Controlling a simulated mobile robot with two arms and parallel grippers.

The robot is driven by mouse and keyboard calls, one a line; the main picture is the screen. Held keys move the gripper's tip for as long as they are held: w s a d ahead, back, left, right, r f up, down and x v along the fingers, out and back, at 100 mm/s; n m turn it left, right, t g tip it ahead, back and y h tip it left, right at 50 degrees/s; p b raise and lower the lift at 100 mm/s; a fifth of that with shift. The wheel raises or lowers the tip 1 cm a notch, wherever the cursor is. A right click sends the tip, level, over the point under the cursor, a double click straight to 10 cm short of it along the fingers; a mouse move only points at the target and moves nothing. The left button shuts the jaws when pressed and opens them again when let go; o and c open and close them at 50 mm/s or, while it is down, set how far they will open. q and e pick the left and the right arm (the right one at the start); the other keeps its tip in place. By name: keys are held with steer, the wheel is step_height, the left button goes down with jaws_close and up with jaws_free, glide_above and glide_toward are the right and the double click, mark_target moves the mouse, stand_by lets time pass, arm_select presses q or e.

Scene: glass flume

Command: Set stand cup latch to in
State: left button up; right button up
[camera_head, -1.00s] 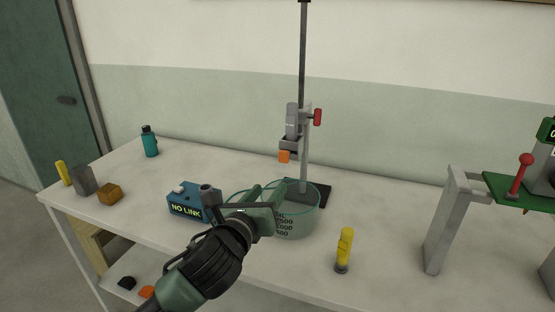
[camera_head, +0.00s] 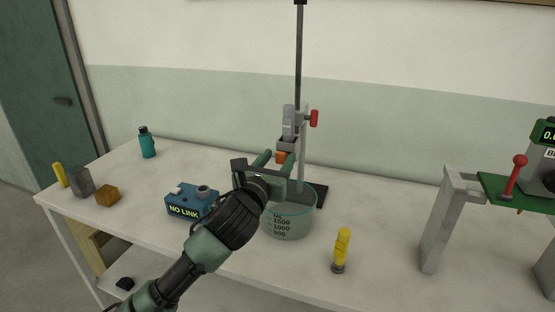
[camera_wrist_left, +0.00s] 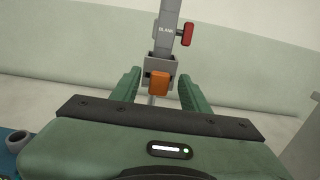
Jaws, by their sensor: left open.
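The stand has a dark upright rod (camera_head: 301,60) on a black base plate (camera_head: 318,192). A grey cup holder (camera_head: 287,143) is clamped on it, and an orange latch (camera_head: 281,157) sits at the holder's lower front. The latch also shows in the left wrist view (camera_wrist_left: 160,84), on the front of the grey cup (camera_wrist_left: 151,65). My left gripper (camera_head: 274,158) is open, with its fingers pointing at the latch. In the left wrist view the green fingers (camera_wrist_left: 158,88) stand either side of the latch; I cannot tell whether they touch it. My right gripper is not in view.
A red knob (camera_head: 314,118) sticks out from the stand clamp.

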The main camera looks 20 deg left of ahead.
arm_select(q)
jaws_close()
stand_by(1.4)
